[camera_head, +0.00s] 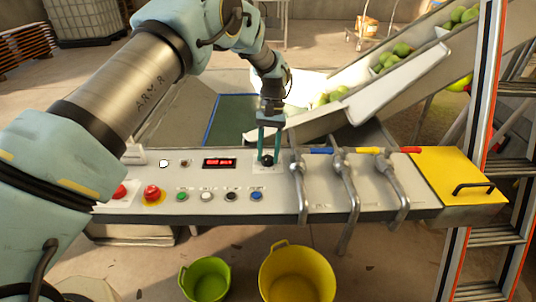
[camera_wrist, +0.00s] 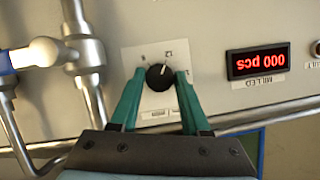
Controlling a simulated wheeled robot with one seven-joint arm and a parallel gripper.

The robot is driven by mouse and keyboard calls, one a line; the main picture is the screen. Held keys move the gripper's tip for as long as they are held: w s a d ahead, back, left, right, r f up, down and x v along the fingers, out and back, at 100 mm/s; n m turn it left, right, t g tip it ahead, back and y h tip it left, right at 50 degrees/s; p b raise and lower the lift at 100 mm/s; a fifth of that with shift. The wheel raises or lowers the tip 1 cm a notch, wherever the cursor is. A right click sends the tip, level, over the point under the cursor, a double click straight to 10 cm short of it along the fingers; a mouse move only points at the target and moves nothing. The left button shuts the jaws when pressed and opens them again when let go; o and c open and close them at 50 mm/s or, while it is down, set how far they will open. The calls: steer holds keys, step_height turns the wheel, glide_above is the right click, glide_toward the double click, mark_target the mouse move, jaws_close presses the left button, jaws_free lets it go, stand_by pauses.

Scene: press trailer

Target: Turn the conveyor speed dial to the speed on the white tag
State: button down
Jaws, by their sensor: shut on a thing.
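The black speed dial (camera_wrist: 158,77) sits on a pale square plate (camera_wrist: 148,56) on the control panel. In the wrist view a white pointer mark is on the dial, and a printed "12" shows on the plate near it; other numbers are partly hidden or too small to read. My gripper (camera_wrist: 158,80) has its teal fingers on both sides of the dial, shut on it. In the head view my gripper (camera_head: 267,158) reaches down onto the dial (camera_head: 267,160) right of the red display. I cannot make out a white tag with a speed.
Several buttons, including a red mushroom button (camera_head: 152,193), line the panel's left. Pipes with blue (camera_head: 321,150), yellow (camera_head: 369,150) and red (camera_head: 411,149) handles stand right of the dial. A ladder (camera_head: 480,150) stands at right.

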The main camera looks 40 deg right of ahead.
stand_by(0.5)
steer(key=shift+c, duration=1.9)
jaws_free()
steer(key=b+v, duration=0.2)
steer(key=v, duration=0.8)
steer(key=shift+r, duration=0.35)
steer(key=shift+w, duration=0.2)
